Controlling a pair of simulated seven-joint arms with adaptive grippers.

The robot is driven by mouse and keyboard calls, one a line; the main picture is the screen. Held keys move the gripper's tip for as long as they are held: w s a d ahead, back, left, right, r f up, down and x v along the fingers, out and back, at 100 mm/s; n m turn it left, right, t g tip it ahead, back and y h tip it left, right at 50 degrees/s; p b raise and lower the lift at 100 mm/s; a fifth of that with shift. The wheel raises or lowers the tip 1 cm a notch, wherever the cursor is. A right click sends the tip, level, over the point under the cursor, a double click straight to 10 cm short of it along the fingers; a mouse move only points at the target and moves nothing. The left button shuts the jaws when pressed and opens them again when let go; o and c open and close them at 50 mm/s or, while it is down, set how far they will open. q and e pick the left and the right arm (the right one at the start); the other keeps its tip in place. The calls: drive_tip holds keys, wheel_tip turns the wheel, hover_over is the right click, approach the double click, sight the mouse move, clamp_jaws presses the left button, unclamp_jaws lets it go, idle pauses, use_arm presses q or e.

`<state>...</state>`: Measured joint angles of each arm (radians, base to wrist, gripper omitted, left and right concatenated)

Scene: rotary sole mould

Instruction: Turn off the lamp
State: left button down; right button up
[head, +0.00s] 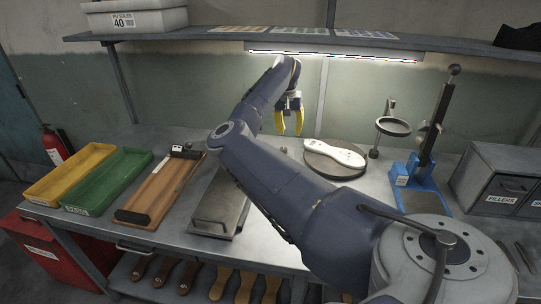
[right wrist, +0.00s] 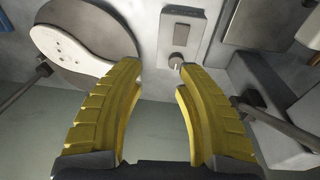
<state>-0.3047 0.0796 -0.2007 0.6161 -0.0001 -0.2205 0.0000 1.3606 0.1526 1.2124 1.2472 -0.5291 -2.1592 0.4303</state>
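The lamp (head: 335,53) is a long strip under the shelf, and it is lit, throwing bright light on the wall below. My right gripper (head: 289,125) hangs above the back of the bench with its yellow fingers pointing down, open and empty. In the right wrist view my right gripper (right wrist: 160,68) has its fingertips spread. My left gripper is out of view.
A round turntable (head: 326,172) bearing a white sole (head: 336,152) stands right of the gripper. A ring stand (head: 393,127) and a blue-based press (head: 417,187) are farther right. A metal-lidded box (head: 219,203) and trays lie left. The shelf (head: 200,34) runs overhead.

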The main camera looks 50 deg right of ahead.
drive_tip(key=shift+y, duration=0.8)
drive_tip(key=a+f, duration=0.1)
drive_tip(key=f, duration=0.3)
drive_tip(key=w+f, duration=0.1)
drive_tip(key=f, duration=0.4)
drive_tip(key=a+f, duration=0.1)
drive_tip(key=f, duration=0.3)
drive_tip(key=shift+w+a+f, duration=0.25)
drive_tip(key=shift+a, duration=0.1)
clamp_jaws()
